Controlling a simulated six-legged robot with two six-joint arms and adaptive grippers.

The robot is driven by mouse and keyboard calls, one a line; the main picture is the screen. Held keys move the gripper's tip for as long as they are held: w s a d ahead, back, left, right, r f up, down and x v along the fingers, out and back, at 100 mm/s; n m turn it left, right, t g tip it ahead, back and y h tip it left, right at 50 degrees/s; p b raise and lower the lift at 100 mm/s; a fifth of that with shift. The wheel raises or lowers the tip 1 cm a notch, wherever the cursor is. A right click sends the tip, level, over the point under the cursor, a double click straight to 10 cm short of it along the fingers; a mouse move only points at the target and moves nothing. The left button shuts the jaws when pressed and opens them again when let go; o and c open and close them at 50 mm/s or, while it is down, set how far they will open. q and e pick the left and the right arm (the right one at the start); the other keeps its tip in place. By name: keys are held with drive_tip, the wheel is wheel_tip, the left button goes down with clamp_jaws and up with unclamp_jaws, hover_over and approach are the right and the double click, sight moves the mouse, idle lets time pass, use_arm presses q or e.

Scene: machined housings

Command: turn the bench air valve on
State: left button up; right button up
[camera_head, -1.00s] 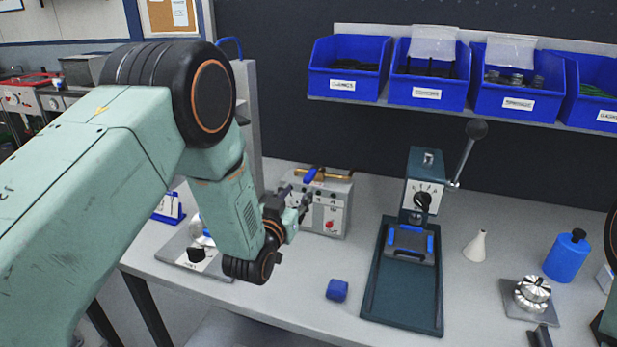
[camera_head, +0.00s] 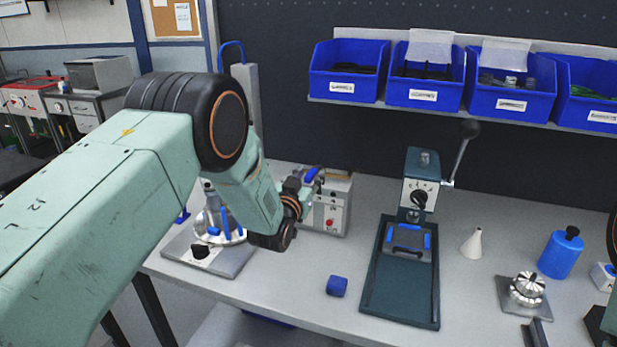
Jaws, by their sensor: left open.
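The bench air valve shows as a blue lever (camera_head: 311,174) on top of a grey control box (camera_head: 328,212) at the back of the bench. The brass pipework beside the lever is mostly hidden now. My left gripper (camera_head: 306,187) is open at the upper left of the box, right by the lever, and covers part of it. I cannot tell whether a finger touches the lever. My right arm shows only at the right edge, and its gripper is out of view.
A round fixture on a plate (camera_head: 212,262) stands left of the box, partly behind my left arm. A blue block (camera_head: 337,286) and a dark green press (camera_head: 400,290) stand on the bench (camera_head: 300,295) to the right. Blue bins (camera_head: 345,70) hang above.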

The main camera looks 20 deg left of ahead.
use_arm(q)
drive_tip(key=shift+w+a+f, duration=0.15)
drive_tip(key=shift+w+f, duration=0.1)
drive_tip(key=shift+w+a+f, duration=0.1)
drive_tip(key=shift+w+f, duration=0.15)
drive_tip(key=shift+w, duration=0.1)
drive_tip(key=c, duration=0.3)
drive_tip(key=shift+s+d+r, duration=0.25)
drive_tip(key=shift+s+r, duration=0.15)
drive_tip(key=shift+s, duration=0.05)
drive_tip(key=c, duration=0.5)
drive_tip(key=shift+a, duration=0.1)
clamp_jaws()
